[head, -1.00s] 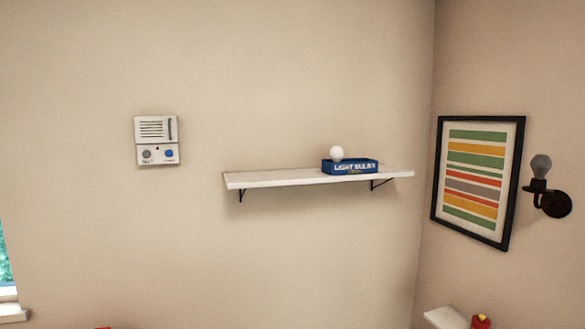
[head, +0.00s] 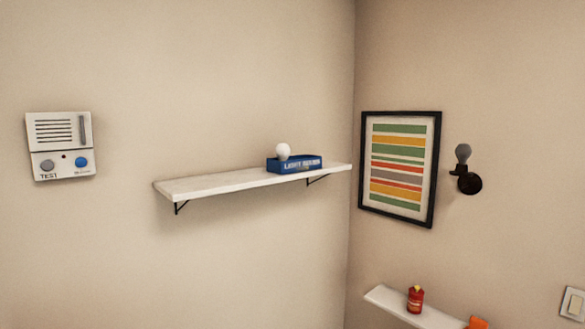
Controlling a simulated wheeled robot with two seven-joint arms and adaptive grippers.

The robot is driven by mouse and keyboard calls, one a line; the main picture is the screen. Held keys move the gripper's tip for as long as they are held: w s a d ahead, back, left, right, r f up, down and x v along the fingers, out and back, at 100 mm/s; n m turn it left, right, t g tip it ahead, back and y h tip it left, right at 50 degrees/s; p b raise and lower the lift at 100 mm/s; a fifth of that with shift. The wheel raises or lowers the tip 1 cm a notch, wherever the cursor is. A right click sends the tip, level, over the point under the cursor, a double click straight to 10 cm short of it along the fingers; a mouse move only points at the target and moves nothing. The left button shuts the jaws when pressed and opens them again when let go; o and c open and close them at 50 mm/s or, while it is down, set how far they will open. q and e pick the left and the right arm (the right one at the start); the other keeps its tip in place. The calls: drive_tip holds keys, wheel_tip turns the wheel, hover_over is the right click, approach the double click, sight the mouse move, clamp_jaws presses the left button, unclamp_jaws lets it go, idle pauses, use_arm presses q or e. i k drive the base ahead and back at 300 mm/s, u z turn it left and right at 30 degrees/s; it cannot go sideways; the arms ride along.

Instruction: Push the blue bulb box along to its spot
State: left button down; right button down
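The blue bulb box (head: 296,165), with white "LIGHT BULBS" lettering on its front, sits on the white wall shelf (head: 205,187), toward the shelf's right end. A round white bulb (head: 283,151) shows at the top of the box near its left side. The shelf is bare to the left of the box, and a short stretch is bare to its right. Neither of my grippers shows in the head view.
A wall panel (head: 60,146) with a grey and a blue button is at left. A striped framed picture (head: 399,168) and a wall lamp (head: 465,170) are on the right wall. A lower shelf (head: 392,303) holds a red can (head: 415,299) and an orange object (head: 477,323).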

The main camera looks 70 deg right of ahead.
sight(302, 163)
drive_tip(key=z, duration=0.85)
drive_tip(key=i, duration=0.75)
drive_tip(key=z, duration=0.85)
